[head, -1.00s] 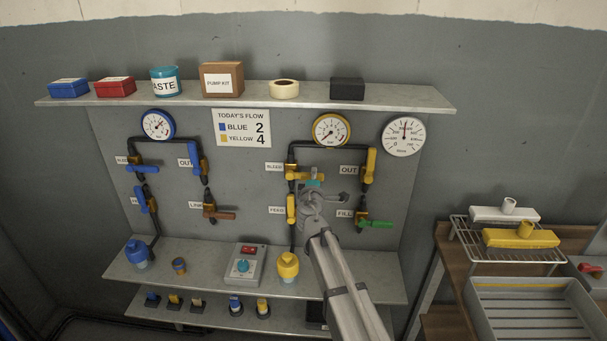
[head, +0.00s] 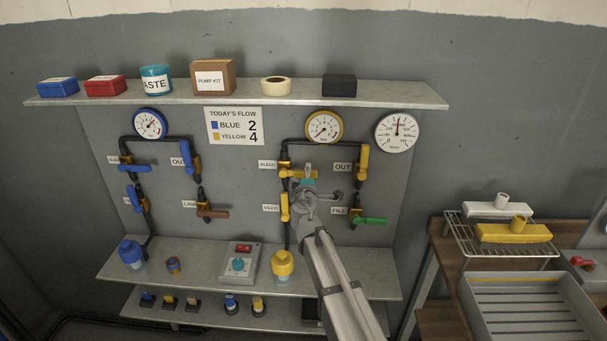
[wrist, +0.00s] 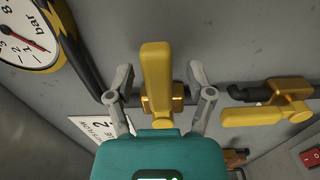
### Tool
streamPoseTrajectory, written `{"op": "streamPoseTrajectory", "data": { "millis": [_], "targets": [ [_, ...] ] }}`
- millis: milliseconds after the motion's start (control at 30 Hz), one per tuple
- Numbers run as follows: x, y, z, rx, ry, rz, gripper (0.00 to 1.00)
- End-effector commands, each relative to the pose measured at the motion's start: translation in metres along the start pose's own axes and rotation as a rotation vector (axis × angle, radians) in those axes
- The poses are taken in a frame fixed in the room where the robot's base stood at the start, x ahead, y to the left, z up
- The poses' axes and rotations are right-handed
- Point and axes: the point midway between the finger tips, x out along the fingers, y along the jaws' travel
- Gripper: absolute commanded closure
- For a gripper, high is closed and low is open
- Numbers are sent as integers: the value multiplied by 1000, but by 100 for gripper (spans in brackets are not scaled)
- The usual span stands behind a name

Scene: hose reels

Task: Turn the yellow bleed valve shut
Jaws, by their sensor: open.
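The yellow bleed valve (head: 289,173) is on the black pipe below the yellow-rimmed gauge, beside its BLEED label. Its handle lies level across the upright pipe in the head view, its right end partly hidden by my gripper (head: 308,178). In the wrist view the yellow handle (wrist: 157,75) stands between the two grey fingers of my gripper (wrist: 160,88). The fingers are open, with a visible gap on each side of the handle. The teal gripper body covers the lower middle of that view.
The yellow feed valve (head: 285,207) is close below, its handle along the pipe. The yellow out valve (head: 362,162) and green fill valve (head: 370,220) are to the right. A yellow-capped bottle (head: 283,264) and switch box (head: 239,262) stand on the lower shelf.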

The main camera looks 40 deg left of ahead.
Motion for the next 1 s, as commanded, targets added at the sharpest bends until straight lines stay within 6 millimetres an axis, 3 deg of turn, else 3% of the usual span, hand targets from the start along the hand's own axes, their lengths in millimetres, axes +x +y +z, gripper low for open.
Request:
{"op": "streamPoseTrajectory", "data": {
  "millis": [700,1000],
  "targets": [
    [-101,0,0,1,1,0,31],
    [-117,0,-1,1,-1,0,31]
  ]
}}
